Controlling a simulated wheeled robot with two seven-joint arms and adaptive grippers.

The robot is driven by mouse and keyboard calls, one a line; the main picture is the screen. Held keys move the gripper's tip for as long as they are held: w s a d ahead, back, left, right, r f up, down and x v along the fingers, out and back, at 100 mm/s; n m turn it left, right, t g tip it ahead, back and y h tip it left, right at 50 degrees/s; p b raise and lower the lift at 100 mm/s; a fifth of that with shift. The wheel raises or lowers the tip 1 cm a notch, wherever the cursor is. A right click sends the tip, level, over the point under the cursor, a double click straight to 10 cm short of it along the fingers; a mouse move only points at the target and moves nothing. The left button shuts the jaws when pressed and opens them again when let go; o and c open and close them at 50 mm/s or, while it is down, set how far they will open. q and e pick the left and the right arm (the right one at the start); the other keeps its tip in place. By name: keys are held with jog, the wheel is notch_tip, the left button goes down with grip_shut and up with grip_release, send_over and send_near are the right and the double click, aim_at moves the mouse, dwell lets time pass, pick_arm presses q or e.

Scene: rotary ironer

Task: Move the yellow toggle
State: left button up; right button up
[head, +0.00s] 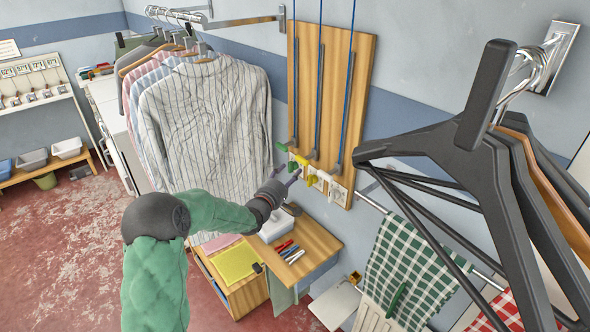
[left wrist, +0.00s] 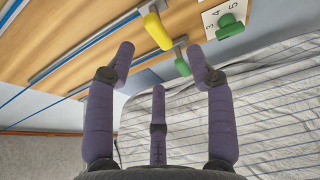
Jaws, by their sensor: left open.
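The yellow toggle (head: 302,160) is at the lower part of a wooden board on the wall. In the left wrist view the yellow toggle (left wrist: 158,31) sticks out just beyond my fingertips, slightly above the gap between the two outer fingers. A green toggle (left wrist: 183,67) shows near the right fingertip, and another green toggle (left wrist: 229,26) sits on a white numbered plate. My left gripper (head: 284,176) is open and empty, close to the toggles. I cannot tell whether any finger touches one. My right gripper is not in view.
The wooden board (head: 362,75) carries blue cords and grey rods. Striped shirts (head: 205,120) hang left of my gripper. Large black hangers (head: 490,150) fill the right foreground. A small wooden table (head: 318,240) with pens stands below the board.

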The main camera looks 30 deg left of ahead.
pick_arm(q)
jog(key=shift+s, duration=1.1)
